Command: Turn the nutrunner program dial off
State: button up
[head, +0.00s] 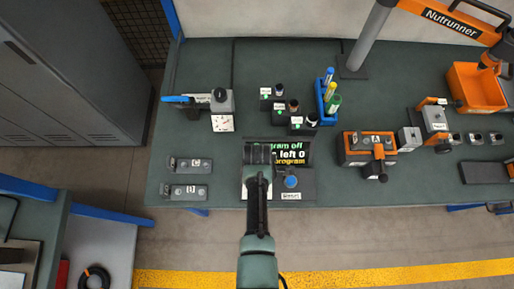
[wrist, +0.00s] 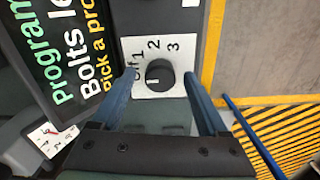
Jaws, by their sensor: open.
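The program dial (wrist: 160,78) is a black round knob on a white plate (wrist: 140,92) marked off, 1, 2 and 3. A short white mark on the knob points left in the wrist view, toward the "off" side. My gripper (wrist: 160,80) is open, with one blue finger on each side of the knob in the picture; I cannot tell whether they touch it. In the head view my gripper (head: 257,155) hides the dial. The display (head: 294,154) beside it is partly covered; its visible words include "off", "left 0" and "program".
A blue button (head: 291,181) sits right of the dial on the same panel. The nutrunner stand (head: 371,30) is at the back.

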notch_tip(320, 180, up, 13)
jog(key=shift+b, duration=0.3)
jog(key=shift+f, duration=0.1)
dwell(0.6)
jog(key=w+r+m+t+b, duration=0.3)
jog(key=w+r+m+t, duration=0.45)
jog(key=w+r, duration=1.05)
notch_tip(320, 180, up, 13)
jog(key=w+t, duration=0.2)
jog(key=t, duration=0.4)
jog(key=s+r+m+t+b, duration=0.25)
jog(key=r+m+t, duration=0.35)
jog(key=r, duration=1.2)
jog(key=s+r+m+t, duration=0.3)
jog(key=s+r+t, duration=0.5)
jog(key=s+r, duration=0.5)
notch_tip(320, 180, up, 2)
jog(key=shift+s+r+b, duration=0.15)
jog(key=shift+b, duration=0.25)
